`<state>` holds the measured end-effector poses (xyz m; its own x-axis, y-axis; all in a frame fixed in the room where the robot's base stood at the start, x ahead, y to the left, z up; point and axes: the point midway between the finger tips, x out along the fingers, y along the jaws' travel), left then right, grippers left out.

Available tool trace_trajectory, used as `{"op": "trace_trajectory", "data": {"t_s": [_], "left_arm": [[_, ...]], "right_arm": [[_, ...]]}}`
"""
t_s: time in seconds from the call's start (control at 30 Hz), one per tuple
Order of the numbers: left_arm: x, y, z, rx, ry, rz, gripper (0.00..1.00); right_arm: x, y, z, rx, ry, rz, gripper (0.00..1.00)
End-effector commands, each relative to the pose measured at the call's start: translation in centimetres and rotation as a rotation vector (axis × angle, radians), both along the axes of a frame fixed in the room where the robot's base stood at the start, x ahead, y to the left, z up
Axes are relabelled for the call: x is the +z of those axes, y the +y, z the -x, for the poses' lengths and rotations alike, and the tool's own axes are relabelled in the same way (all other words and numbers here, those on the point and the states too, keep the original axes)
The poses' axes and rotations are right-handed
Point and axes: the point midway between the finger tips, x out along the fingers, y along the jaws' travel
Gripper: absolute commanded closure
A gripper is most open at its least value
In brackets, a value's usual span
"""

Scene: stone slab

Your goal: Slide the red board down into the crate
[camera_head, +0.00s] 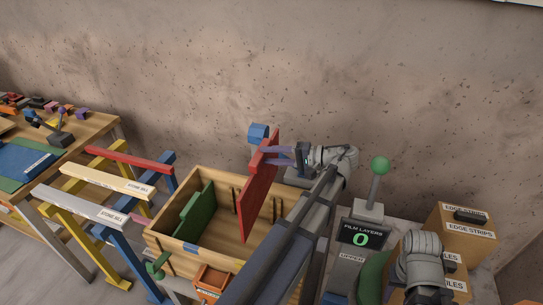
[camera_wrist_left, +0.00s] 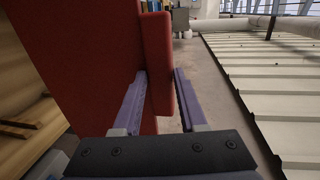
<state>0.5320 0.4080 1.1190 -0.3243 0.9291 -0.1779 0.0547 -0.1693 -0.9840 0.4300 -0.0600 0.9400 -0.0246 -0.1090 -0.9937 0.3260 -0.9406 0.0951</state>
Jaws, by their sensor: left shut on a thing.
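The red board (camera_head: 258,190) stands on edge, slightly tilted, over the right half of the wooden crate (camera_head: 185,252). Its lower part overlaps the crate's inside; I cannot tell whether it is in a slot. My left gripper (camera_head: 272,154) is shut on the upper part of the red board. In the left wrist view, the purple fingers (camera_wrist_left: 159,100) stand on both sides of a thick red strip on the board (camera_wrist_left: 90,60). A green board (camera_head: 194,214) sits in the crate's left part. My right gripper's fingers are not seen.
Coloured sawhorses (camera_head: 120,180) and a workbench stand to the left. A small orange bin (camera_head: 212,280) is at the crate's front. A green-knobbed lever (camera_head: 379,167), a film layers display (camera_head: 360,236) and cardboard boxes (camera_head: 462,230) are at the right. A concrete wall is behind.

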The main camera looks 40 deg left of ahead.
Motion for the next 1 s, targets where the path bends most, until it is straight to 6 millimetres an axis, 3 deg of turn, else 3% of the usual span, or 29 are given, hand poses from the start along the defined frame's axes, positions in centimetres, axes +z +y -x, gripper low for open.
{"op": "trace_trajectory", "data": {"t_s": [0.7, 1.0], "left_arm": [[-6.2, 0.0, 0.0, 0.0, 0.001, -0.002, 1.0], [-7.4, 0.0, 0.0, 0.0, 0.001, -0.002, 1.0]], "right_arm": [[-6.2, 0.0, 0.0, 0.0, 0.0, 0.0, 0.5], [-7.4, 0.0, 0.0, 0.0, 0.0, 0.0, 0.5]]}}
